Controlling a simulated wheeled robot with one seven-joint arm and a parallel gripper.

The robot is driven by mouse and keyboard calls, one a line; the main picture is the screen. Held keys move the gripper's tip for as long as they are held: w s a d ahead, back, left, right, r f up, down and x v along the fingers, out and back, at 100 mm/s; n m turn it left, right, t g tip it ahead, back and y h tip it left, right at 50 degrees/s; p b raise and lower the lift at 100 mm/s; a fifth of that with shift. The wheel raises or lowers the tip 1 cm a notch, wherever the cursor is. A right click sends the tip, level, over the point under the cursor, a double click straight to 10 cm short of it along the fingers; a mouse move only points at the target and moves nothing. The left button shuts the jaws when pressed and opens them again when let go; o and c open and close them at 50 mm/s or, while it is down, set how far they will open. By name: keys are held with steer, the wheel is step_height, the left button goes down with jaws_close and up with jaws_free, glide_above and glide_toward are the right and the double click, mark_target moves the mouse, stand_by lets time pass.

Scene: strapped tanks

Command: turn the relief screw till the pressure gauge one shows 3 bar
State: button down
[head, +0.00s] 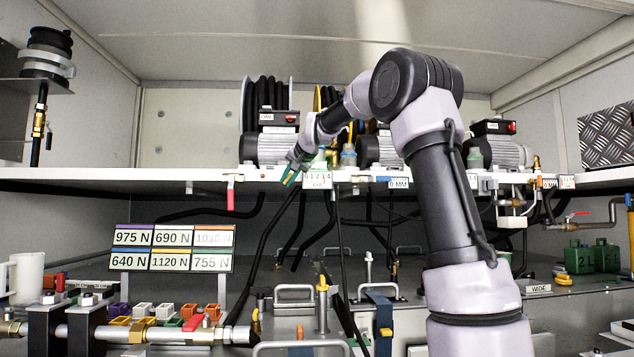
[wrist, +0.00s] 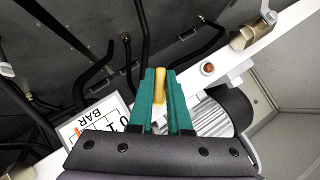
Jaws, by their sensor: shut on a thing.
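My gripper (head: 291,176) is at the front edge of the shelf, left of a small white gauge plate (head: 317,181) numbered from 0 in the head view. In the wrist view, the teal fingers of my gripper (wrist: 160,88) are shut on a yellow brass screw (wrist: 160,85), which I take for the relief screw. The screw is hidden in the head view. The gauge plate (wrist: 92,122) appears upside down in the wrist view, marked BAR, with a red mark on it. The fingers and palm hide part of it, and I cannot read its value.
A red-handled valve (head: 230,192) hangs from the shelf edge left of my gripper. A plate reading 0 MM (head: 398,183) is to the right. Motors with hose reels stand on the shelf (head: 120,175) behind. Black hoses hang below. A force-label board (head: 172,248) stands lower left.

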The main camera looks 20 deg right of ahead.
steer(key=shift+a+n+g+h, duration=0.15)
steer(key=shift+n+g+h, duration=0.15)
steer(key=shift+n+h, duration=0.2)
steer(key=shift+h, duration=0.4)
steer(key=shift+n, duration=0.3)
steer(key=shift+d+n+g+h, duration=0.2)
steer(key=shift+n+g+h, duration=0.3)
steer(key=shift+h, duration=0.4)
